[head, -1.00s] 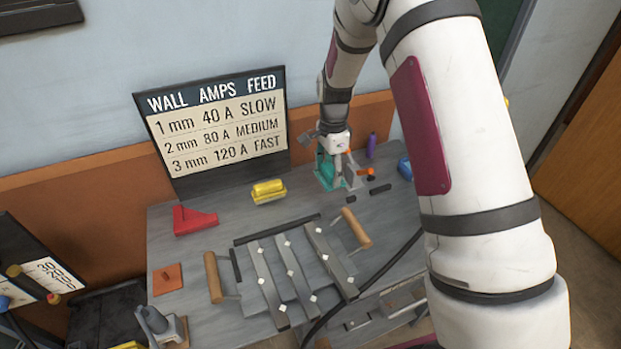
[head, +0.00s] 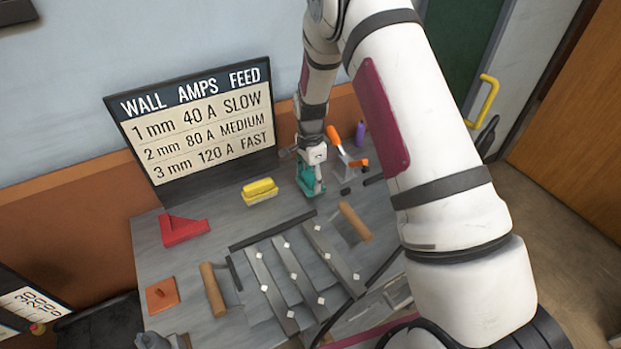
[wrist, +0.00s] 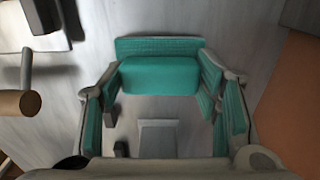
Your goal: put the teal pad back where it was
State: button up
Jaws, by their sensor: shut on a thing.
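The teal pad (head: 304,185) is at my gripper (head: 312,172), toward the back of the grey bench, left of a toggle clamp with orange handles (head: 347,160). In the wrist view the teal pad (wrist: 160,76) is a wide block with a flat ridged piece behind it. My gripper (wrist: 161,88) has its fingers on the left and right ends of the pad and is shut on it. The fingers also show teal along their inner sides. The pad's underside is hidden, so I cannot tell whether it touches the bench.
A yellow block (head: 260,190) and a red angled piece (head: 184,230) lie to the left. Grey bars with white marks (head: 291,275) and wooden handles (head: 355,222) are in front. A purple bottle (head: 360,134) and the sign (head: 195,125) stand behind. Bare bench lies right of the yellow block.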

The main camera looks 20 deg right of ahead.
jog(key=shift+f, duration=0.45)
jog(key=shift+f, duration=0.1)
jog(key=o, duration=1.1)
